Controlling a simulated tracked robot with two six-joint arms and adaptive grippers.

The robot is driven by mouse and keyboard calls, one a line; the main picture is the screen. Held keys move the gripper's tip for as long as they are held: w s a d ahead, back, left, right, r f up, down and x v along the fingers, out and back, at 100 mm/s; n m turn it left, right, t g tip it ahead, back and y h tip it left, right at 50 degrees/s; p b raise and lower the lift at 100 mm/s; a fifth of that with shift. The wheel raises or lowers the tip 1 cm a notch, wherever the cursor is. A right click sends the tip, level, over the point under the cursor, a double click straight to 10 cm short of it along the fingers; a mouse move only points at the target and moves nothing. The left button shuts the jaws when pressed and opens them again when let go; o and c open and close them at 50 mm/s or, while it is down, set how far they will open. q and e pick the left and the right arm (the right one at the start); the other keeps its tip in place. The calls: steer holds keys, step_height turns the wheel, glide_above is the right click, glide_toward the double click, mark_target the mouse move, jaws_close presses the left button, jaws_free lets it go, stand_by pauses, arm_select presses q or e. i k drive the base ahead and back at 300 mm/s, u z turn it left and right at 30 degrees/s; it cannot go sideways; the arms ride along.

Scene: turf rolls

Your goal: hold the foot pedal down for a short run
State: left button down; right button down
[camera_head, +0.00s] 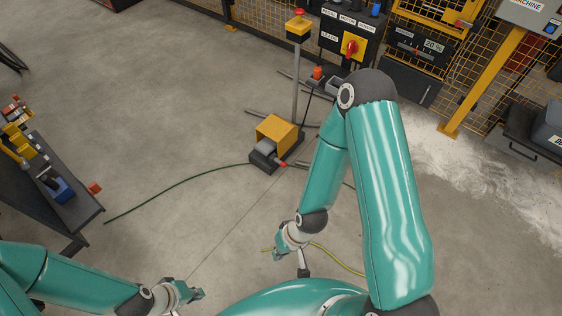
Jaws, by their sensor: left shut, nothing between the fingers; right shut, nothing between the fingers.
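The foot pedal (265,147) is a grey tread on a dark base under a yellow guard (278,131). It stands on the concrete floor near the middle of the view. Whether the tread is pressed cannot be told. My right gripper (303,271) hangs nearer to me than the pedal, below it in the picture, apart from it, shut and empty. My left gripper (183,297) is at the lower left, far from the pedal, shut and empty.
A post with a red-topped yellow button box (299,27) stands behind the pedal. A green cable (180,176) runs left along the floor. A workbench (70,205) is at left. A control panel (350,32) and yellow mesh fence stand behind; pale powder (470,165) lies at right.

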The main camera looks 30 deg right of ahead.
mark_target(266, 146)
steer(key=k, duration=0.45)
steer(key=z, duration=0.9)
steer(key=i, duration=1.65)
